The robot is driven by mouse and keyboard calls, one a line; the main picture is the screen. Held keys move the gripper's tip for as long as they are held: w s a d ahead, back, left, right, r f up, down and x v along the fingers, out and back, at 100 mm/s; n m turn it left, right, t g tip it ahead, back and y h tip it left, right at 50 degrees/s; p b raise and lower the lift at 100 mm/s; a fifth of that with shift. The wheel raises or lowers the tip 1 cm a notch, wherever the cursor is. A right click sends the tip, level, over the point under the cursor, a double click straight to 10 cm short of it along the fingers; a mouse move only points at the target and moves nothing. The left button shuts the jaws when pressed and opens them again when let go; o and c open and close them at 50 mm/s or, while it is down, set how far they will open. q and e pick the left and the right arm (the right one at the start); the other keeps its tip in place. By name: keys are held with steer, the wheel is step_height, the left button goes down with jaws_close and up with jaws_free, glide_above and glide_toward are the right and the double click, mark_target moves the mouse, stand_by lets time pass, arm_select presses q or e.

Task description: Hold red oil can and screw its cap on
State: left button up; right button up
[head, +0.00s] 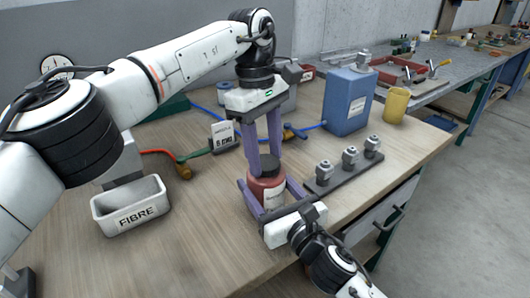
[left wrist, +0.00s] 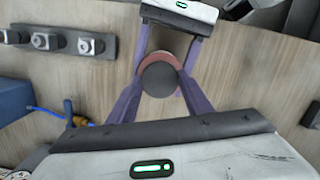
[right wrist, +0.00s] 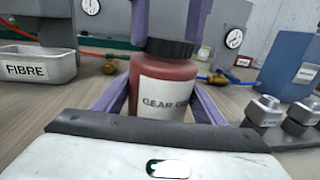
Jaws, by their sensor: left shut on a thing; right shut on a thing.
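The red oil can (head: 268,192) stands upright on the wooden workbench, with a white label reading "GEAR" in the right wrist view (right wrist: 165,93). Its dark round cap (head: 270,168) sits on top of the can; it also shows in the left wrist view (left wrist: 159,79). My left gripper (head: 267,168) comes down from above, its purple fingers shut on the cap. My right gripper (head: 268,198) comes in low from the front, its fingers shut around the body of the can. How tightly the cap sits on the thread cannot be told.
A white FIBRE bin (head: 132,210) stands left. A dark rack with several metal fittings (head: 345,172) lies close to the can's right. A blue canister (head: 349,100) and yellow cup (head: 394,104) stand behind. Hoses (head: 205,153) cross the bench behind the can.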

arm_select(q)
steer(key=m, duration=0.5)
steer(key=shift+d+m+y, duration=0.1)
steer(key=shift+m+y, duration=0.2)
steer(key=o, duration=1)
steer(key=shift+c, duration=0.4)
